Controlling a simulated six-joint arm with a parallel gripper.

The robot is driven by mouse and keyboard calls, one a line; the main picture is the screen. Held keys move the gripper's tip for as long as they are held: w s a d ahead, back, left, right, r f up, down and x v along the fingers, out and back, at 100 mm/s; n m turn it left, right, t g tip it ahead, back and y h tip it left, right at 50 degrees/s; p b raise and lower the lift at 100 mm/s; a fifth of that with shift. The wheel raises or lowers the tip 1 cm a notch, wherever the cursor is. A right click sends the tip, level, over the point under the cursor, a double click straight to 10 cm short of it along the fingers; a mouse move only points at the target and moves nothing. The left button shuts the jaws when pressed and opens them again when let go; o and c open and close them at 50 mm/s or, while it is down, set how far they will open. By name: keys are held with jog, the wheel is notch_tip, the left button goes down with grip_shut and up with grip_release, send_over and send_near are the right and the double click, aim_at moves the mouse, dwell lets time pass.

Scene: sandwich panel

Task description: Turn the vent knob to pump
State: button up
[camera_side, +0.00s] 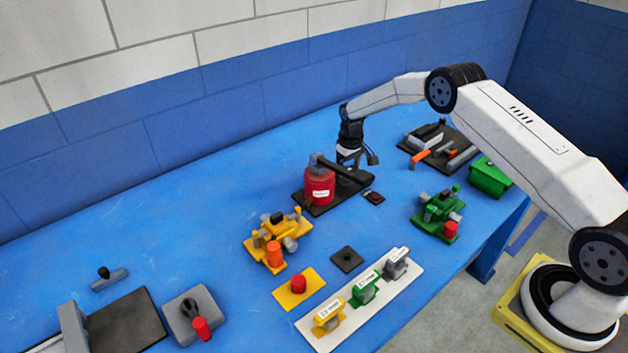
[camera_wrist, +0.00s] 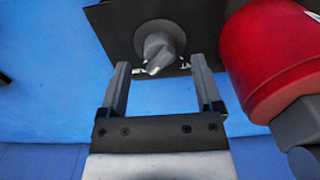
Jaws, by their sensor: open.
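The vent knob (camera_wrist: 160,48) is a grey round knob with a raised grip, on a dark base plate in the wrist view. Small pale marks show beside it on the plate. My gripper (camera_wrist: 160,66) is open, with one finger on each side of the knob's near end. I see no clear contact, and the height between fingers and knob cannot be told. In the side view my gripper (camera_side: 357,158) is over the back of the black base (camera_side: 302,197) that carries a red cylinder (camera_side: 320,188). The knob cannot be made out there.
The red cylinder (camera_wrist: 275,55) stands close to the right of my gripper in the wrist view. A dark tray with tools (camera_side: 438,146), a green fixture (camera_side: 437,212) and a yellow fixture (camera_side: 277,240) stand around. Blue table is free behind and to the left.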

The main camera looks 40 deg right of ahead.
jog(key=shift+r, duration=2.8)
jog(key=shift+r, duration=0.1)
jog(key=shift+s+a+r, duration=0.3)
jog(key=shift+a+r, duration=0.05)
jog(key=shift+r, duration=0.1)
jog(key=s+a+r+t, duration=0.1)
jog(key=s+a+r, duration=0.2)
jog(key=s, duration=0.7)
jog(key=s+a+r, duration=0.3)
jog(key=s+a, duration=0.2)
jog(key=s, duration=0.5)
jog(key=s+a+r+t, duration=0.1)
jog(key=s+a+r, duration=0.2)
jog(key=s, duration=0.6)
jog(key=shift+s+a+r+t, duration=0.3)
jog(key=shift+s+a+r, duration=0.1)
jog(key=shift+r, duration=0.15)
